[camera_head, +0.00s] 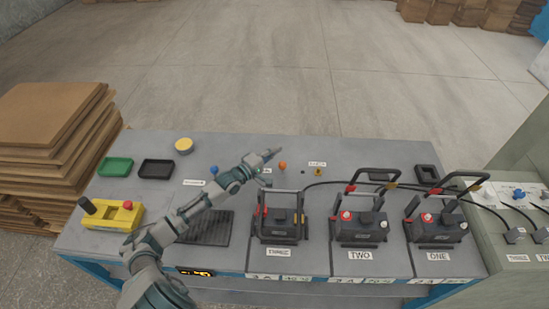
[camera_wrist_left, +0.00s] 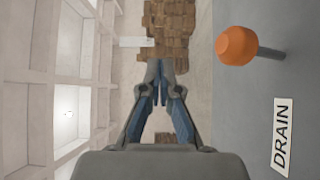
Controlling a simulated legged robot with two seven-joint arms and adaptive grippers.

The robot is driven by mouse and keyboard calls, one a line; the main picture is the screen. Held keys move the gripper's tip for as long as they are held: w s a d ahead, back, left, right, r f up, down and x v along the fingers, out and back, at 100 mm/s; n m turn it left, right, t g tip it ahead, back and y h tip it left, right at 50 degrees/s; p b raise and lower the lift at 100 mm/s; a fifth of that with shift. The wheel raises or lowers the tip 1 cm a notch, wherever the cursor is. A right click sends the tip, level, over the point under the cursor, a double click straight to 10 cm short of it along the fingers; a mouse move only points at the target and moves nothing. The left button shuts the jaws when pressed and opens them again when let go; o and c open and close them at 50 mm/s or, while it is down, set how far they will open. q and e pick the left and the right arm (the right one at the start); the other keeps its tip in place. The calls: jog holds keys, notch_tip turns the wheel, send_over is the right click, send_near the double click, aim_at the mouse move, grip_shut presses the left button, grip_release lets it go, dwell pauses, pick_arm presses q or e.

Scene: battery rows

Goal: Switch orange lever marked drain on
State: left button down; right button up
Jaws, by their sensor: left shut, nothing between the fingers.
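The orange lever (camera_head: 283,165) has a round orange knob and stands on the far part of the grey table. In the left wrist view its knob (camera_wrist_left: 237,46) is at the upper right on a dark stem, with a DRAIN label (camera_wrist_left: 281,137) beside it on the grey surface. My left gripper (camera_head: 275,152) is just left of the knob in the head view, with a gap between them. In the left wrist view its fingertips (camera_wrist_left: 156,85) are together with nothing between them, left of the knob. My right gripper is not in view.
A blue lever (camera_head: 214,170) stands left of the orange one. Battery packs labelled THREE (camera_head: 279,233), TWO (camera_head: 360,234) and ONE (camera_head: 438,235) stand along the front right with raised handles and cables. A yellow control box (camera_head: 112,216) and green tray (camera_head: 115,167) are at left.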

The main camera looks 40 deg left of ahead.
pick_arm(q)
jog(key=shift+d+r, duration=0.1)
jog(key=shift+r, duration=1.9)
